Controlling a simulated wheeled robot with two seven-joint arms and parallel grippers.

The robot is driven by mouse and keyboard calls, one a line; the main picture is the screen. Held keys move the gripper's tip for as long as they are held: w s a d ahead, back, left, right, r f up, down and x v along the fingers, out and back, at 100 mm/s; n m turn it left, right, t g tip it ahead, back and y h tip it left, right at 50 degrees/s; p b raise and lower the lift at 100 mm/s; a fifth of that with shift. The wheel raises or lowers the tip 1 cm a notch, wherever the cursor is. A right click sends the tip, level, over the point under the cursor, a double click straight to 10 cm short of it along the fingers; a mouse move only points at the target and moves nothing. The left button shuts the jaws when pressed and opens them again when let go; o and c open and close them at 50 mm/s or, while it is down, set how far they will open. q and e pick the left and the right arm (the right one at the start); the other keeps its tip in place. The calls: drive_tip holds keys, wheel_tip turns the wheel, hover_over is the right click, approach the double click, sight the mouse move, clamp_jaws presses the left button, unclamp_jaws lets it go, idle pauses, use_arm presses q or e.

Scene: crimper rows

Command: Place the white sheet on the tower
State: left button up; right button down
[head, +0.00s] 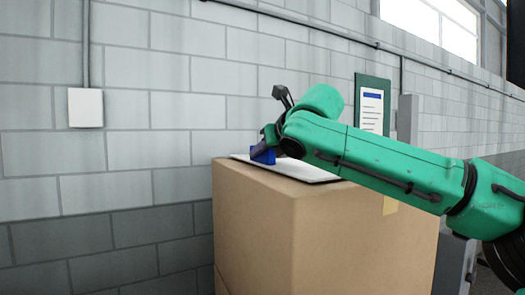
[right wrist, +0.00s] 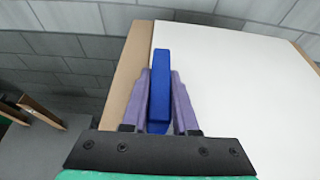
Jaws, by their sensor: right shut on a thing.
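The tower is a brown cardboard box stack (head: 252,225) in front of the block wall. The white sheet (head: 314,172) lies flat across its top, level and thin; I cannot tell if a small gap is under it. In the right wrist view the sheet (right wrist: 240,85) fills the right side, with a strip of cardboard (right wrist: 126,78) showing along its left edge. A blue block-like handle (right wrist: 161,80) stands near that edge of the sheet. My right gripper (head: 264,150) is shut on the blue handle, its purple fingers (right wrist: 160,90) on both sides. My left gripper is not in view.
A grey block wall (head: 140,125) runs behind the tower, with a white box (head: 85,108) fixed to it. A green board with a paper notice (head: 372,108) hangs behind my right arm. Brown wooden pieces (right wrist: 38,112) show at the lower left of the right wrist view.

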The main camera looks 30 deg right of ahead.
drive_tip(key=shift+f, duration=0.1)
drive_tip(key=shift+s+f, duration=0.1)
drive_tip(key=shift+s, duration=0.05)
drive_tip(key=c, duration=0.6)
unclamp_jaws()
drive_tip(key=shift+s, duration=0.1)
drive_tip(key=shift+s, duration=0.3)
drive_tip(key=b+v, duration=0.2)
drive_tip(key=v, duration=1.2)
drive_tip(key=shift+a+b, duration=0.15)
drive_tip(key=shift+b, duration=0.25)
drive_tip(key=shift+w, duration=0.15)
